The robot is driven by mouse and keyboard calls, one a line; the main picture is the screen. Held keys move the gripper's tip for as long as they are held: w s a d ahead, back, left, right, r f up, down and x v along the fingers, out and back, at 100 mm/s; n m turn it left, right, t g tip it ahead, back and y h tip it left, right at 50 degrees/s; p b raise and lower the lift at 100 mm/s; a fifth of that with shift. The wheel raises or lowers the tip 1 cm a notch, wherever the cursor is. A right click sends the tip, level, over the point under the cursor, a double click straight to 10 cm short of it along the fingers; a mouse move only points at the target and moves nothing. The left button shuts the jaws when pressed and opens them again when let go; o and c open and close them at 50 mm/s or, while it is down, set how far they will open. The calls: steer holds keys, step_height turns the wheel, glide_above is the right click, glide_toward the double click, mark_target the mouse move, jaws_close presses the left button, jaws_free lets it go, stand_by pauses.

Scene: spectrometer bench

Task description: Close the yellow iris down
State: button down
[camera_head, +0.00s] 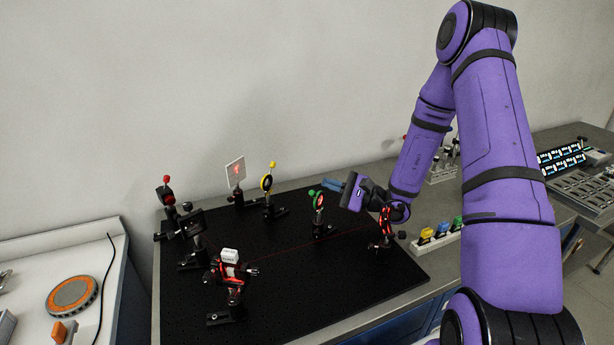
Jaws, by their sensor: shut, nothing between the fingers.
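The yellow iris (267,183) stands upright on a black post near the back of the black breadboard (300,265). My gripper (328,184), with blue fingers, is shut and empty. It is to the right of the yellow iris, apart from it in the picture, and just above and right of the green iris (318,201).
A white card (235,172) with a red spot stands left of the yellow iris. A red-knobbed mount (167,190) and dark optics stand further left. A red-lit device (232,275) is in front. Bare breadboard lies in the middle. A rack with coloured blocks (435,235) is at right.

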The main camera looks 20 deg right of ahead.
mark_target(272, 168)
steer(key=s+a+r+x, duration=0.1)
steer(key=s+x, duration=0.1)
steer(key=x, duration=1)
steer(key=shift+r, duration=0.4)
steer(key=shift+a+r+n, duration=0.25)
steer(key=shift+r+n, duration=0.05)
steer(key=shift+n, duration=0.6)
